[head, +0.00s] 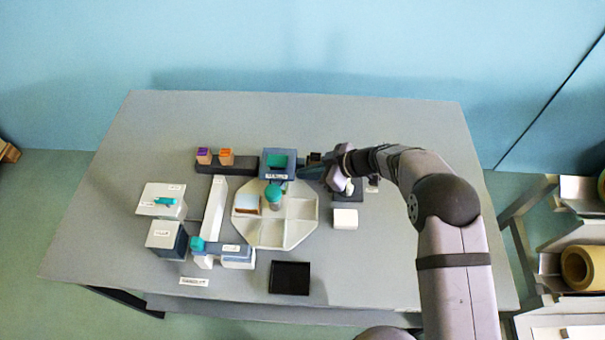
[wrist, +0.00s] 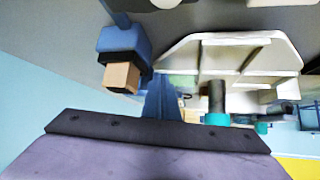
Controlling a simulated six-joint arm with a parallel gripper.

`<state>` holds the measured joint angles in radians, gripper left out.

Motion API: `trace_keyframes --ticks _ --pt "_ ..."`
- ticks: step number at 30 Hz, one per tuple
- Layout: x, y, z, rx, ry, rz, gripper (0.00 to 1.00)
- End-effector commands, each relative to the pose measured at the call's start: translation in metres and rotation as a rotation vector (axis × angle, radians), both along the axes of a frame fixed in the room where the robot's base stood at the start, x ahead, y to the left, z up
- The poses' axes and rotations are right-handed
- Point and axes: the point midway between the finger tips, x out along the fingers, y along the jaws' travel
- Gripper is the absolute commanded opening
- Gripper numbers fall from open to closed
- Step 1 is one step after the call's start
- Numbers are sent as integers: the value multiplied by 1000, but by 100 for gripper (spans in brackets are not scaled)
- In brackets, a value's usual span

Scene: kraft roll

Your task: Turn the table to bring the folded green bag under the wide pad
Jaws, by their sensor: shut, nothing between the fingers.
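The turntable (head: 297,232) is a pale octagonal tray with raised dividers. A post with a teal knob (head: 274,190) stands at its middle. I cannot pick out the wide pad for sure. My gripper (head: 303,172) is shut and empty, just right of the blue frame. In the wrist view its blue fingers (wrist: 161,98) point toward the pale turntable (wrist: 190,52).
A dark rail with a purple-topped cup (head: 203,155) and an orange-topped cup (head: 226,156) lies far left. Boxes (head: 161,200) stand left, a teal knob (head: 197,243) front left. A black tray (head: 290,277) lies in front, a white block (head: 345,218) at right.

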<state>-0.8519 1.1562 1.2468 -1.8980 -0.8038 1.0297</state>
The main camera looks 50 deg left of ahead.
Motion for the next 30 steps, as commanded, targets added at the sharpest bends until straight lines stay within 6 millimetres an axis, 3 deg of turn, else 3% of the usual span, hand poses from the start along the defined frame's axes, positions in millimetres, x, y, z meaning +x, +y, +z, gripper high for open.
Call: trace_keyframes --ticks 12,23,26,30 --pt "15 -32 31 0 0 0 0" --pt "18 -36 36 0 0 -4 0" --pt "30 -37 42 14 -14 -45 0" --pt "68 -45 62 50 -60 -175 0"
